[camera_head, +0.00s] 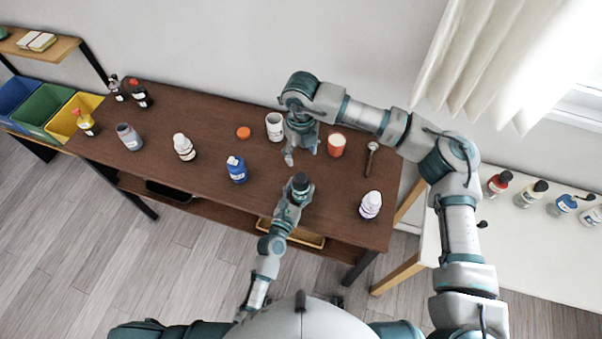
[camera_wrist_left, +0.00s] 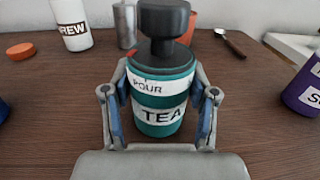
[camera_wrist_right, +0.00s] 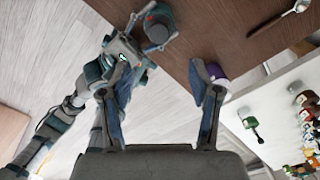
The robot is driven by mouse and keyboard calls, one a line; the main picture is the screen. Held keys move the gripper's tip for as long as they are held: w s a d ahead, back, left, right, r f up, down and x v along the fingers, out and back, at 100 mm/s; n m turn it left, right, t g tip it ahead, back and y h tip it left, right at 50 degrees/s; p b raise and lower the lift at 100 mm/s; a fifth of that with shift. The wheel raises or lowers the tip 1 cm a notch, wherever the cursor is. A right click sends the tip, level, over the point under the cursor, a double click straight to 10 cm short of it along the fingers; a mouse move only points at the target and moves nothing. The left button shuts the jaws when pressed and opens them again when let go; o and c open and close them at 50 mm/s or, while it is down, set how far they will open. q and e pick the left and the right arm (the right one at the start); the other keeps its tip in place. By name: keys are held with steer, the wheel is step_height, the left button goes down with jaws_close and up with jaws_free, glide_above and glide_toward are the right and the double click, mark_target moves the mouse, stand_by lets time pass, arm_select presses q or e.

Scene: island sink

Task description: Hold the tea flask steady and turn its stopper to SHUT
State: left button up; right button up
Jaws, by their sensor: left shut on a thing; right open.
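The tea flask (camera_wrist_left: 163,100) is teal with white bands reading POUR and TEA and has a black stopper (camera_wrist_left: 164,22) on top. A small red mark shows on the rim at its left, near POUR. It stands upright in the left wrist view. My left gripper (camera_wrist_left: 160,110) is shut around its body. In the head view, the flask's dark top (camera_head: 300,182) shows at the table's front edge. My right gripper (camera_head: 301,156) is open and empty, behind the flask and apart from it. The flask also shows at the top of the right wrist view (camera_wrist_right: 160,40).
A blue bottle (camera_head: 236,169) stands left, a white and purple bottle (camera_head: 370,205) right. More bottles stand farther left.

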mark_target(301, 176)
step_height(301, 176, down, 12)
steer(key=shift+r, duration=0.2)
steer(key=c, duration=1.2)
